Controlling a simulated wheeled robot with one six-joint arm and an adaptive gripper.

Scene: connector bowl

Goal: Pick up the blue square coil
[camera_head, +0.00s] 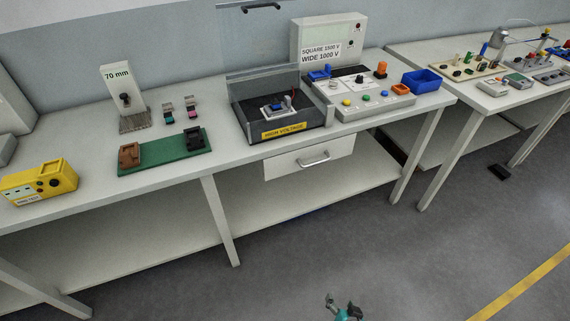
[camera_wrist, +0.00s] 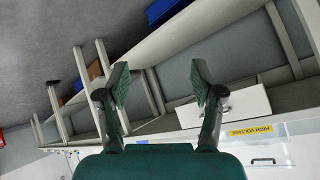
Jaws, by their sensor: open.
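A small blue block-like part (camera_head: 319,74), which may be the blue square coil, sits on the grey test panel (camera_head: 352,92) near the back of the bench. It is too small to tell its shape for certain. Another small grey-blue part sits inside the clear-walled high voltage box (camera_head: 281,132). My gripper (camera_head: 342,304) is low at the bottom edge of the head view, over the floor in front of the bench and far from these parts. In the wrist view my gripper (camera_wrist: 160,82) has its fingers wide apart with nothing between them.
A blue bin (camera_head: 421,81) stands at the bench's right end. A drawer (camera_head: 309,157) hangs below the bench top (camera_head: 221,147). A green board (camera_head: 162,151), a 70 mm stand (camera_head: 117,84) and a yellow device (camera_head: 40,182) are at left. A second table stands at right. The floor in front is open.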

